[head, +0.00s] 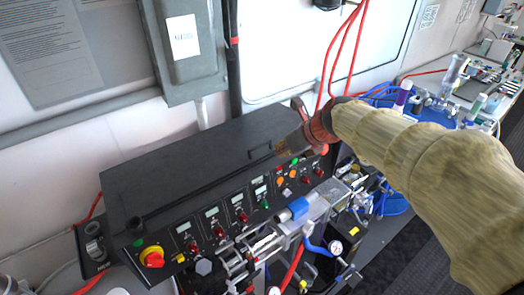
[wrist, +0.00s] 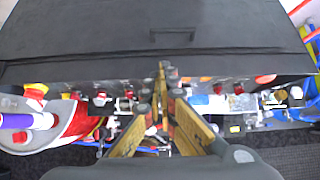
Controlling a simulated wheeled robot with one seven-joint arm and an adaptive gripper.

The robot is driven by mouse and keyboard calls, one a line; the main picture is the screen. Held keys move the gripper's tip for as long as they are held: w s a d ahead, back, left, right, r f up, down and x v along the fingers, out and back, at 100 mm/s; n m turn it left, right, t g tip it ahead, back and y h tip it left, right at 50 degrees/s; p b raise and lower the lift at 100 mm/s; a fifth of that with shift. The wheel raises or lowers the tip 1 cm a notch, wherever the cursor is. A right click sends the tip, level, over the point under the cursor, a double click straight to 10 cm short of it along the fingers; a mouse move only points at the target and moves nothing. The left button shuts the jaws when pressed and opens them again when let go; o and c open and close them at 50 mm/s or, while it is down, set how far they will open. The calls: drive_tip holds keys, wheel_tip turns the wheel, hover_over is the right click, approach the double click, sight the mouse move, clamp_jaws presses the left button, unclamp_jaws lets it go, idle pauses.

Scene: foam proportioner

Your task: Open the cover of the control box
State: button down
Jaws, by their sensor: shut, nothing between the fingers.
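The control box has a broad black cover (head: 200,160), which lies down over its top and looks closed. Below it is a sloped front panel (head: 205,222) with small displays, knobs and lights. The cover also fills the upper part of the wrist view (wrist: 90,28). My gripper (head: 283,148) is at the right part of the cover's front edge. In the wrist view, the fingertips of my gripper (wrist: 162,72) are together at that edge, with nothing held between them.
A grey wall box (head: 188,50) hangs behind the control box. A red and yellow knob (head: 152,257) is at the panel's left end. Pipes, valves and a gauge (head: 336,247) crowd the space in front. Red hoses (head: 345,50) hang behind my gripper.

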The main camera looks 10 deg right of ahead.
sight(237, 144)
drive_tip(key=x, duration=0.9)
drive_tip(key=shift+w+a+f, duration=0.1)
drive_tip(key=shift+a+f, duration=0.05)
drive_tip(key=shift+f, duration=0.2)
drive_tip(key=w, duration=0.2)
drive_tip(key=w+a, duration=0.1)
drive_tip(key=shift+a+f, duration=0.1)
drive_tip(key=shift+f, duration=0.25)
drive_tip(key=shift+w+a, duration=0.2)
drive_tip(key=shift+w, duration=0.25)
drive_tip(key=shift+w+a+p, duration=0.25)
drive_tip(key=shift+w+p, duration=0.3)
drive_tip(key=w+a+f+p, duration=0.1)
drive_tip(key=w+p, duration=0.1)
drive_tip(key=w, duration=0.2)
drive_tip(key=w+a+f+p, duration=0.1)
drive_tip(key=w+a+p, duration=0.1)
drive_tip(key=w+p, duration=0.1)
drive_tip(key=w+a+p, duration=0.2)
drive_tip(key=w+p, duration=0.1)
drive_tip(key=w, duration=0.3)
drive_tip(key=shift+w+a+f, duration=0.1)
drive_tip(key=shift+a+f, duration=0.1)
drive_tip(key=shift+f, duration=0.2)
drive_tip(key=shift+d, duration=0.1)
